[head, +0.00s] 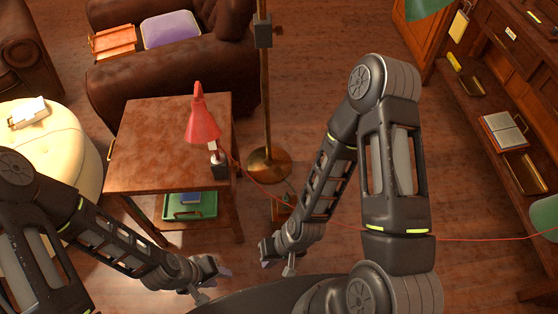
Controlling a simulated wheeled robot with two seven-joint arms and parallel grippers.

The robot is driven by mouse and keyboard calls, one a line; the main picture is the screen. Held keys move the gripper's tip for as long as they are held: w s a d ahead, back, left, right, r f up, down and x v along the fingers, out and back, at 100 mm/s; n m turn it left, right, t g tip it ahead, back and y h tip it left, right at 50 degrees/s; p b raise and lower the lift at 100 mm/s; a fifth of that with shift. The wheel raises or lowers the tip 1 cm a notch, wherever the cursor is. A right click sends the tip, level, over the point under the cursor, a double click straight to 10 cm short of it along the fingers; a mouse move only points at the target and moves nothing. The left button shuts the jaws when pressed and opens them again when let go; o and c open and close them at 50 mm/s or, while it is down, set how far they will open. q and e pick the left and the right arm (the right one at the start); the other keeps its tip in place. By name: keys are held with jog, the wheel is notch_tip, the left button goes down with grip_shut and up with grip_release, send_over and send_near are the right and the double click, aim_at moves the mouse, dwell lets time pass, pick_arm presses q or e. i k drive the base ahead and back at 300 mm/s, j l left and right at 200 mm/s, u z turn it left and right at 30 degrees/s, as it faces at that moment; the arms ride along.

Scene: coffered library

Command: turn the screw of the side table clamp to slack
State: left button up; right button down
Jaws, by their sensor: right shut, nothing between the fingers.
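The wooden side table (150,150) stands left of centre. A red-shaded lamp (202,122) stands at its right edge. Below the shade a small dark block, apparently the clamp (219,166), sits at the table's right edge. I cannot make out its screw from above. My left gripper (222,272) is low in front of the table, apart from the clamp; its finger opening is unclear. My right gripper (264,254) is shut and empty, in front and to the right of the table, also apart from the clamp.
A floor lamp's brass base (264,164) stands right of the table. A red cord (470,240) runs across to the right. A green tray (190,206) lies on the lower shelf.

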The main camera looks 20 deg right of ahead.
aim_at(235, 166)
jog(key=l, duration=0.25)
jog(key=k+l, duration=0.15)
jog(key=i+l+u, duration=0.1)
jog(key=l, duration=0.35)
jog(key=l+u, duration=0.1)
jog(key=l, duration=0.3)
jog(key=i+l+u, duration=0.35)
jog(key=l, duration=0.8)
jog(key=l+u, duration=0.4)
jog(key=l, duration=0.8)
jog(key=k+l+u, duration=0.1)
jog(key=l+u, duration=0.25)
jog(key=l, duration=0.85)
